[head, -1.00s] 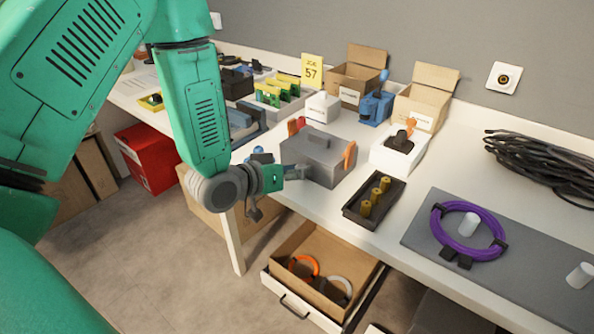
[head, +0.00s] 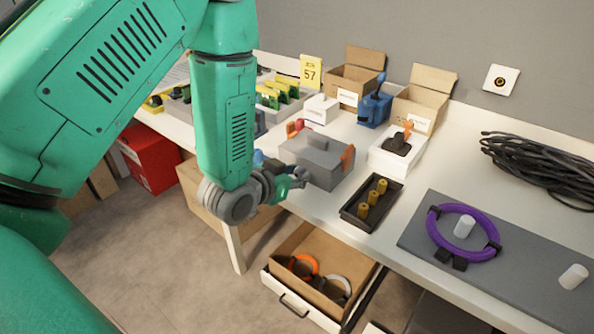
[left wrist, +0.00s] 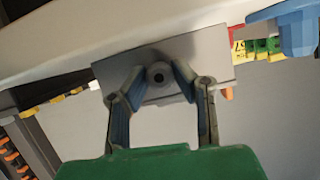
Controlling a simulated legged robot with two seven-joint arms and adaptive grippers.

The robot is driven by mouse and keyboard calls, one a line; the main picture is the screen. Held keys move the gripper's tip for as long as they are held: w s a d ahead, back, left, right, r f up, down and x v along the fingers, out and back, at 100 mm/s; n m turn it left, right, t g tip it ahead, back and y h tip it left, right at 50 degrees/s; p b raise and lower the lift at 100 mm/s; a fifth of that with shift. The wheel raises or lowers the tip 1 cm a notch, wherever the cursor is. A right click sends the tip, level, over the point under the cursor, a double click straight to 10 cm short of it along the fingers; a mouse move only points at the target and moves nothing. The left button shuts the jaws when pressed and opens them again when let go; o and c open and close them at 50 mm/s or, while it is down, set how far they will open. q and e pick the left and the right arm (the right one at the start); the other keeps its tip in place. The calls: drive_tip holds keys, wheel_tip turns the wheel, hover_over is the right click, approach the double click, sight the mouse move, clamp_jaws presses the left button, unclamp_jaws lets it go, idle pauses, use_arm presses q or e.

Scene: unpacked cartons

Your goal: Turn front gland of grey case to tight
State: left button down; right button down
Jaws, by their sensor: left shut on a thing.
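The grey case (head: 325,172) stands at the front edge of the white bench, with a raised grey block on its lid. My left gripper (head: 300,179) reaches in from the left to its front face. In the left wrist view the case (left wrist: 205,50) shows as a grey face with the round front gland (left wrist: 158,76), dark in its middle. The left fingers (left wrist: 158,84) are shut on this gland, one on each side. In the head view the gland is hidden by the gripper. My right gripper is not in view.
A black tray (head: 350,214) with brass-coloured parts stands right of the case. Orange (head: 348,157) and red (head: 296,127) parts sit at its sides. A white box (head: 393,163) is behind the tray. An open drawer (head: 297,309) juts out below.

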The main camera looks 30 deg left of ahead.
use_arm(q)
drive_tip(key=m+y, duration=0.2)
drive_tip(key=m, duration=0.1)
drive_tip(key=shift+d+t, duration=0.15)
drive_tip(key=shift+t, duration=0.15)
drive_tip(key=shift+f+m+t+y, duration=0.15)
drive_tip(key=shift+m+t+y, duration=0.15)
drive_tip(key=shift+m+y, duration=0.7)
drive_tip(key=shift+m, duration=0.3)
drive_tip(key=c, duration=1.3)
unclamp_jaws()
drive_tip(key=shift+d, duration=0.1)
drive_tip(key=shift+c, duration=0.2)
